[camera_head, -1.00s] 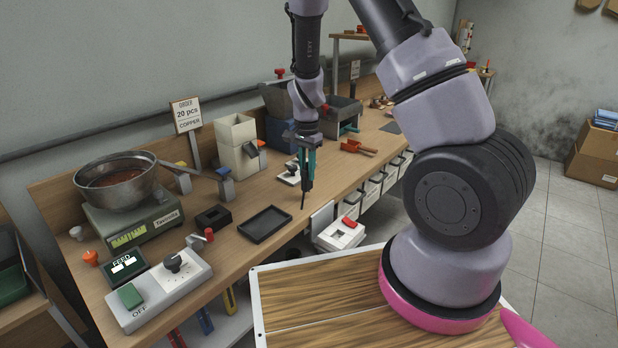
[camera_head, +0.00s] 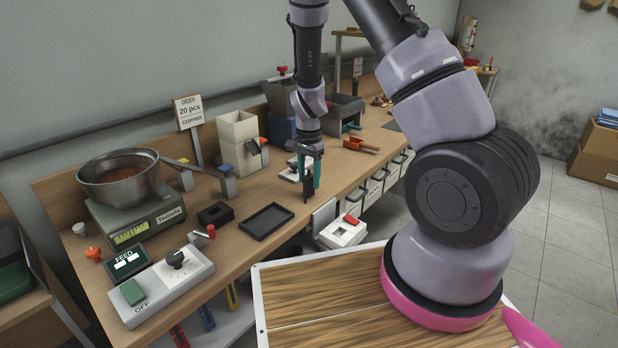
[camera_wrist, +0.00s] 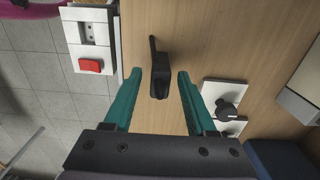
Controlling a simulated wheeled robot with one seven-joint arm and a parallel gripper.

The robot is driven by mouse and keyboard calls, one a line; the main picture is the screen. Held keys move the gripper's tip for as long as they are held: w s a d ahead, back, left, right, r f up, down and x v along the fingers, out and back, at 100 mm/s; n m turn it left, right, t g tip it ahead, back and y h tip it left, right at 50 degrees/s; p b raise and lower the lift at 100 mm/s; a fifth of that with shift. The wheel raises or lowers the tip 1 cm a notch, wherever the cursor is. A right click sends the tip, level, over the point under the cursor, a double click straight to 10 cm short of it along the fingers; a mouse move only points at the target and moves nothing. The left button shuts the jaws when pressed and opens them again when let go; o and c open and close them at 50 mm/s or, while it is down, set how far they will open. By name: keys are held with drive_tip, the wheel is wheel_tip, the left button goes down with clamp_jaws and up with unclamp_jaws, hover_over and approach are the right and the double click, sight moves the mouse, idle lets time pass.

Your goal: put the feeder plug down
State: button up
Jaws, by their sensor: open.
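The feeder plug (camera_wrist: 160,85) is a small black piece with a thin dark stem or cord, on or just above the wooden bench top. In the wrist view it lies between my gripper's (camera_wrist: 159,73) two teal fingers, with a visible gap on each side. The fingers are open. In the head view my gripper (camera_head: 308,190) points down at the bench's front edge, right of the black tray, and largely hides the plug. I cannot tell whether the plug's underside touches the wood.
A white unit with a red switch (camera_head: 342,231) sits at the bench front, right of my gripper. A black tray (camera_head: 267,222) lies to the left. A white plate with a dark knob (camera_wrist: 228,107) is close by. The FEED display (camera_head: 127,262) and switch box (camera_head: 163,286) stand further left.

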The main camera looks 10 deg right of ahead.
wheel_tip(320, 180, up, 12)
drive_tip(key=r, duration=0.1)
wheel_tip(320, 180, up, 17)
drive_tip(key=n+t+y, duration=0.3)
hover_over(309, 175)
drive_tip(key=s+d, duration=0.3)
drive_tip(key=s, duration=0.5)
drive_tip(key=s+d+r+n+t, duration=0.1)
drive_tip(key=s+r+n+t, duration=0.1)
drive_tip(key=s+r, duration=0.2)
drive_tip(key=s+d+r+n+t+h, duration=0.1)
drive_tip(key=s+r, duration=0.4)
drive_tip(key=s, duration=0.5)
drive_tip(key=shift+s+d+r+n+t, duration=0.3)
drive_tip(key=shift+d+n+t, duration=0.1)
drive_tip(key=shift+t, duration=0.2)
drive_tip(key=shift+w+a, duration=0.1)
drive_tip(key=shift+a, duration=0.05)
